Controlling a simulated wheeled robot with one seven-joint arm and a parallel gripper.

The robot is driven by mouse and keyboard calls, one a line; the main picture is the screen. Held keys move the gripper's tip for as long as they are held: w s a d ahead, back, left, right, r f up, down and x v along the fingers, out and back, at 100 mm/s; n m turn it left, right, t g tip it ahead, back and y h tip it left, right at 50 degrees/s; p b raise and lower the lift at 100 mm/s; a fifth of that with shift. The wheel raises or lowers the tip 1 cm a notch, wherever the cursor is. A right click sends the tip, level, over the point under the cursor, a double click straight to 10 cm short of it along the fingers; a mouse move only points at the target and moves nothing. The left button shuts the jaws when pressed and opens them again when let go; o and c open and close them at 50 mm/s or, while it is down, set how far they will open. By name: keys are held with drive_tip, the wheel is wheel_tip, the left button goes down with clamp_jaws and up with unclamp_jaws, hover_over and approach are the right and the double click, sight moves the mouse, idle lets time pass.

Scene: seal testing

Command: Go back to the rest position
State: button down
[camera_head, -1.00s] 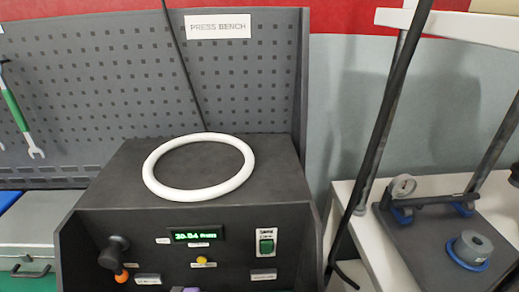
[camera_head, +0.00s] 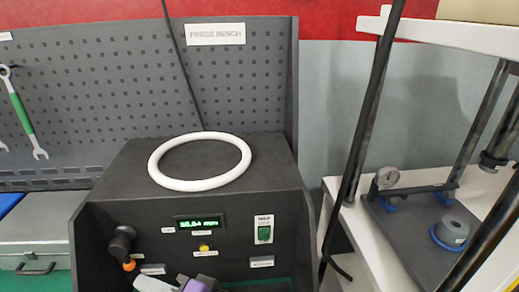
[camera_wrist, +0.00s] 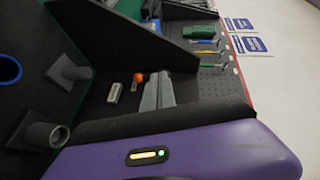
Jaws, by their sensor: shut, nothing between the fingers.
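My gripper (camera_head: 150,284) is at the bottom edge of the head view, in front of the lower left of the press bench box, and partly cut off. Its pale fingers lie close to the orange-tipped lever (camera_head: 128,262) in the picture; I cannot tell the gap in depth. In the wrist view the grey fingers (camera_wrist: 158,92) lie side by side, shut, with nothing between them. The purple housing (camera_wrist: 180,152) with a small lit indicator fills the bottom there. A white ring (camera_head: 200,162) lies flat on top of the dark box (camera_head: 125,165), away from my gripper.
A grey case (camera_head: 38,240) stands left of the box. Wrenches hang on the pegboard (camera_head: 100,90).

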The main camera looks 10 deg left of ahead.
drive_tip(key=d+f+m+t+h, duration=0.1)
drive_tip(key=d+f+t+h, duration=0.15)
drive_tip(key=d+t, duration=0.45)
drive_tip(key=d+f+m+t+h, duration=0.15)
drive_tip(key=d+h, duration=0.25)
drive_tip(key=d, duration=0.7)
drive_tip(key=d+f+t+h, duration=0.25)
drive_tip(key=d+t, duration=0.25)
drive_tip(key=d, duration=0.5)
drive_tip(key=s+d+f+n+g+h, duration=0.1)
drive_tip(key=s+d+h, duration=0.2)
drive_tip(key=s+d, duration=0.5)
drive_tip(key=s+d+f+n+h, duration=0.1)
drive_tip(key=s+d+h, duration=0.3)
drive_tip(key=s+d, duration=0.4)
drive_tip(key=s, duration=0.6)
drive_tip(key=shift+d+g, duration=0.25)
drive_tip(key=shift+g, duration=0.1)
drive_tip(key=shift+n, duration=0.25)
